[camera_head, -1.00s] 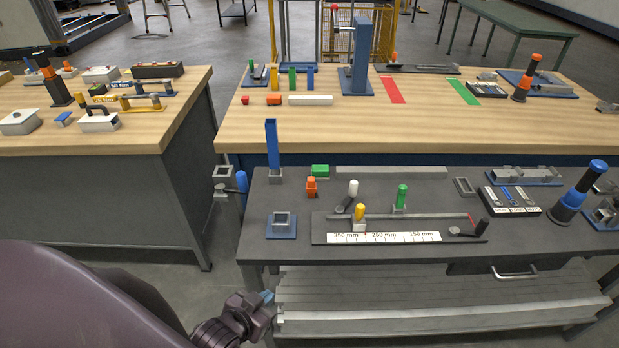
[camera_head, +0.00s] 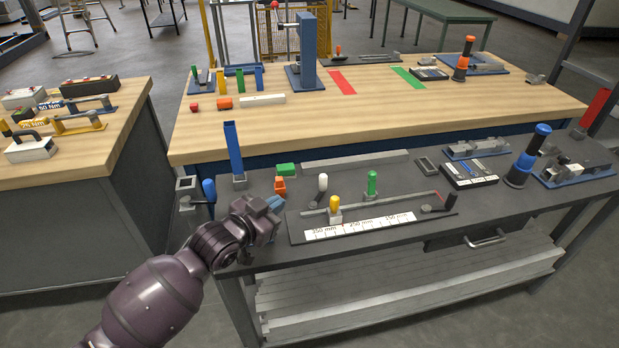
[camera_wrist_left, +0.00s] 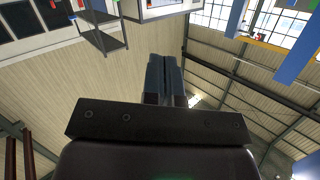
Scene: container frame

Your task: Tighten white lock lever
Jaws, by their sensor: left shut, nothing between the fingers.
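The white lock lever (camera_head: 323,183) stands upright at the back left of the ruler fixture (camera_head: 440,219) on the dark grey bench. A yellow lever (camera_head: 335,203) stands in front of it and a green lever (camera_head: 372,182) to its right. My left gripper (camera_head: 273,204) is shut and empty, to the left of the white lever and apart from it, above the bench's left front area. In the left wrist view its closed fingers (camera_wrist_left: 165,78) point up toward the ceiling, and no lever shows there. My right gripper is not in view.
A blue upright post (camera_head: 233,150), a green block (camera_head: 287,169) and an orange piece (camera_head: 280,185) stand behind my left gripper. A wooden bench (camera_head: 300,125) lies behind.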

